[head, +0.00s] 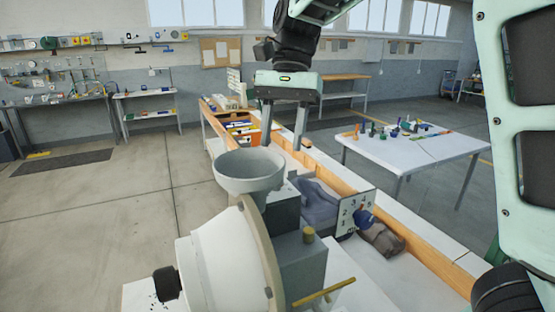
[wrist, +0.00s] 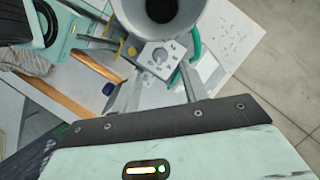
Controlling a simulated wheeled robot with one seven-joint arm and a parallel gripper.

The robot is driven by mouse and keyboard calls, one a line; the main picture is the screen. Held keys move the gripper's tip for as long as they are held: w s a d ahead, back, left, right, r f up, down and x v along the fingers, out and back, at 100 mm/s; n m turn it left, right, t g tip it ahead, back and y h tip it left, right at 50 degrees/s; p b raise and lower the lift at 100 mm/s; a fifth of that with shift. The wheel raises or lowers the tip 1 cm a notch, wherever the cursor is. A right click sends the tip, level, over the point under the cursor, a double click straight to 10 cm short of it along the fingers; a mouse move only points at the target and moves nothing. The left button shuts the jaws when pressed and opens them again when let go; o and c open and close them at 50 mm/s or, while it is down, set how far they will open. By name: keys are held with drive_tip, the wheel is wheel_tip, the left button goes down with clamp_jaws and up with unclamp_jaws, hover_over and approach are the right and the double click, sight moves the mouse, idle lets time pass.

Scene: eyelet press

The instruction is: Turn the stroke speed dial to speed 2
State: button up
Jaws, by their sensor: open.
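The eyelet press has a cream rounded body (head: 225,262) and a grey bowl (head: 249,172) in the head view. In the wrist view a pale square panel (wrist: 146,61) below the bowl (wrist: 186,20) bears a round grey dial (wrist: 160,55) with small marks around it. Its marks are too small to read, and I cannot tell where it points. I cannot make out this dial in the head view. My gripper (head: 283,147) hangs open and empty behind the bowl. In the wrist view its fingers (wrist: 158,94) stand apart, below the panel and not closed on the dial.
A numbered plate (head: 355,213) stands right of the press's grey housing (head: 302,262). A yellow knob (head: 308,234), a black knob (head: 166,284) and a yellow bar (head: 325,291) stick out nearby. A white table (head: 425,148) with small items stands behind right. Floor is open at left.

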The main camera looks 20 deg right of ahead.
drive_tip(key=shift+p+x, duration=0.8)
drive_tip(key=shift+x, duration=2.3)
clamp_jaws()
